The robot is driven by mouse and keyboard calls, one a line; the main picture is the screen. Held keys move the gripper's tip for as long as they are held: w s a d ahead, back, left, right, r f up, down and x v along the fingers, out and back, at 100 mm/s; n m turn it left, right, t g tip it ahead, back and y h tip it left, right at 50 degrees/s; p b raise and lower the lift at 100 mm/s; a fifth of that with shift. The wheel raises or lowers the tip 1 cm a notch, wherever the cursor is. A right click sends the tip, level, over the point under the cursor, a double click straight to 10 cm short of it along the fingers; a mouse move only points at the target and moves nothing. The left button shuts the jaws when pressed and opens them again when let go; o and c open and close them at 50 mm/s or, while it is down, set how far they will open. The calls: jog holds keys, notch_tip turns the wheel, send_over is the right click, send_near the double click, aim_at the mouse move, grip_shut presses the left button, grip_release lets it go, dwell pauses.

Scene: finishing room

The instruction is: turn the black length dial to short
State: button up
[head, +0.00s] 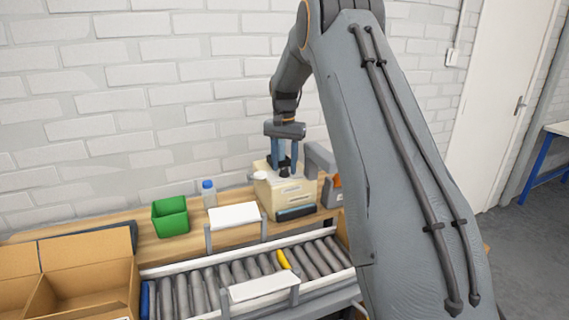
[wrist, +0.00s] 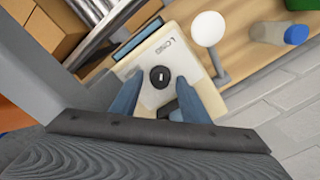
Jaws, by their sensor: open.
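The black length dial (wrist: 160,77) is a round knob with a short white mark, on the top face of a cream box-shaped machine (wrist: 207,98). Lettering that seems to read "LONG" is on the face beside it. In the head view the machine (head: 264,198) stands on the wooden bench, and the dial (head: 284,172) shows small between the fingers. My gripper (head: 284,168) points down over the machine's top. In the wrist view my gripper (wrist: 153,92) is open, one blue finger on each side of the dial. I cannot tell whether they touch it.
A green bin (head: 170,217) and a blue-capped bottle (head: 209,195) are to the left on the bench. A roller conveyor (head: 240,271) with a yellow item (head: 284,259) runs in front. A cardboard box (head: 85,275) is at far left.

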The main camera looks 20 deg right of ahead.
grip_shut()
jog(key=shift+n, duration=0.4)
jog(key=n, duration=0.3)
jog(key=shift+n, duration=0.3)
jog(key=n, duration=0.4)
jog(key=shift+n, duration=0.3)
jog(key=n, duration=0.4)
jog(key=shift+r+n, duration=0.1)
jog(key=shift+n, duration=2.3)
jog(key=c, duration=1.1)
grip_release()
